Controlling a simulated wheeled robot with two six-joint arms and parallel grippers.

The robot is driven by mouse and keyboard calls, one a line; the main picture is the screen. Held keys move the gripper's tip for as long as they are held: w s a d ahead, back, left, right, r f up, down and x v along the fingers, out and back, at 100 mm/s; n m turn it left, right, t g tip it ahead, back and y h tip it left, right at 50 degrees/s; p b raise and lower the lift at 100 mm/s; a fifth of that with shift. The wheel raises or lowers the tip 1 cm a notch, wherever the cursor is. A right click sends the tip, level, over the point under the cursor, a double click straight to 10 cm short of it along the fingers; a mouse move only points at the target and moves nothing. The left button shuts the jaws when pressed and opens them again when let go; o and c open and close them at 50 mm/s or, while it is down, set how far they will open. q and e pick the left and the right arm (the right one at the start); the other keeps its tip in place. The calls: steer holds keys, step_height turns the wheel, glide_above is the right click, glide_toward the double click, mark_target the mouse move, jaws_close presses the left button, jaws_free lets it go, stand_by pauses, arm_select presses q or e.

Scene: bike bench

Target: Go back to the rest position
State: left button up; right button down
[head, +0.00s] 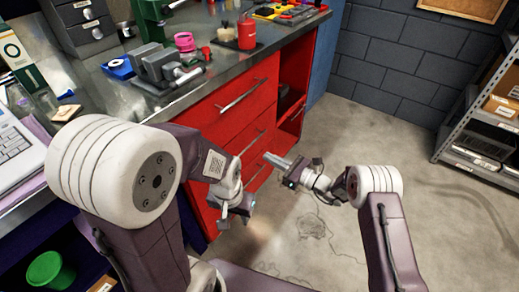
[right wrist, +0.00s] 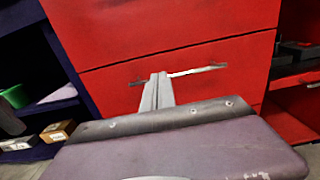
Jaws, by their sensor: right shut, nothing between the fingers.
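My left gripper (head: 226,222) is the lower one in the head view. It hangs in front of the red drawer cabinet, and its fingers are too small and turned away to tell their opening. My right gripper (head: 270,158) is a little higher and to the right, with its fingers pointing left toward the cabinet. In the right wrist view the right fingers (right wrist: 158,80) lie together, shut and empty, in front of a red drawer. I cannot tell how close they are to the drawer front.
The red drawer cabinet (head: 225,112) under the metal workbench top (head: 215,75) is beside both grippers. A vise (head: 166,66) and red container (head: 246,34) stand on top. A shelf rack (head: 462,128) stands at far right. Concrete floor (head: 385,135) between is clear.

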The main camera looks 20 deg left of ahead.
steer(key=shift+s+d+f, duration=0.1)
steer(key=shift+d, duration=0.15)
